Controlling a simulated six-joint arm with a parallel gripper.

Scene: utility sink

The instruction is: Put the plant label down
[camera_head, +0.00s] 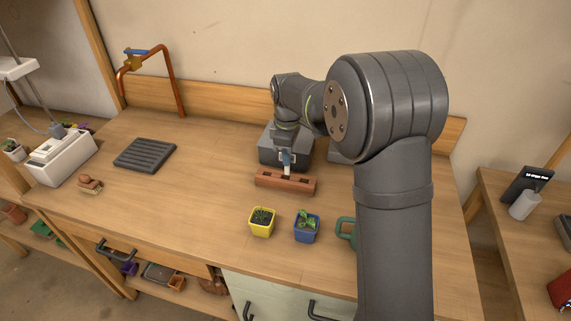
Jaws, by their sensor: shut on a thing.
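My gripper (287,163) points down over the middle of the counter, just above a reddish-brown block (268,181) with openings in its top. It is shut on a small, pale thing, which I take to be the plant label (287,173); only a little of it shows. The label's lower end is at or just above the block's top; I cannot tell whether it touches or sits in an opening.
A yellow pot (262,229) and a blue pot (306,233) with plants stand in front of the block. A ribbed dark mat (145,154), brush (89,184) and white box (62,158) are left. The counter's left-middle is clear.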

